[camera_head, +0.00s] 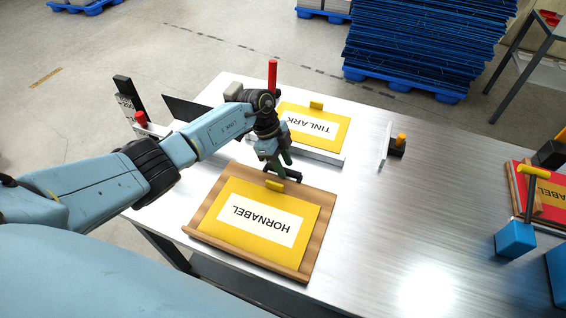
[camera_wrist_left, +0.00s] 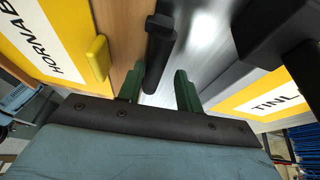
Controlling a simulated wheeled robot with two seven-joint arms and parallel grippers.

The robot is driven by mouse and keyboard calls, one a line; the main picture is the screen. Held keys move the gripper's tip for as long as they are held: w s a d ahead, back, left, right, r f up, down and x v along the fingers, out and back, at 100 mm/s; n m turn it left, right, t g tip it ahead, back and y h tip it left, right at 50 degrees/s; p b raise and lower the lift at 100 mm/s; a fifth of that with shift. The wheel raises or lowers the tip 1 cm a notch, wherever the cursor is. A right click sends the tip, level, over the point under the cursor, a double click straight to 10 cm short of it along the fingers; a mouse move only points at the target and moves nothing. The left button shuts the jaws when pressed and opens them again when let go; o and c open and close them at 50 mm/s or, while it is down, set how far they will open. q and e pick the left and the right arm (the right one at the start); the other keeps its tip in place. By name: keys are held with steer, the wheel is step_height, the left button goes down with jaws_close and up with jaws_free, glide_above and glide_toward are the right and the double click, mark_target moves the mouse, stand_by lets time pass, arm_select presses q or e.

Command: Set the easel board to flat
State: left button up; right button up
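The easel board (camera_head: 211,215) is a wooden board with a ledge along its near edge. It carries a yellow sheet (camera_head: 239,244) with a white HORNABEL label and a yellow tab. I cannot tell its exact tilt. A black bar (camera_wrist_left: 158,50) sticks out at the board's far edge. My left gripper (camera_head: 285,160) is over that edge, pointing down. In the left wrist view its green fingers (camera_wrist_left: 160,76) are apart, with the bar in line with the gap between them; I see no clear contact. My right gripper is not in view.
A second yellow sheet (camera_head: 297,113) labelled TINLARK lies behind, close to the gripper. Red-topped posts stand at the table's back left. A small upright plate (camera_head: 384,147) and a blue block with a yellow handle (camera_head: 515,239) stand to the right. The table's middle right (camera_head: 420,220) is clear.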

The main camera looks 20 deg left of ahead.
arm_select(q)
steer(key=shift+s+f, duration=0.3)
steer(key=shift+s, duration=0.1)
steer(key=p+v, duration=0.1)
steer(key=v, duration=1.3)
steer(key=shift+w+d, duration=0.2)
steer(key=shift+w, duration=0.2)
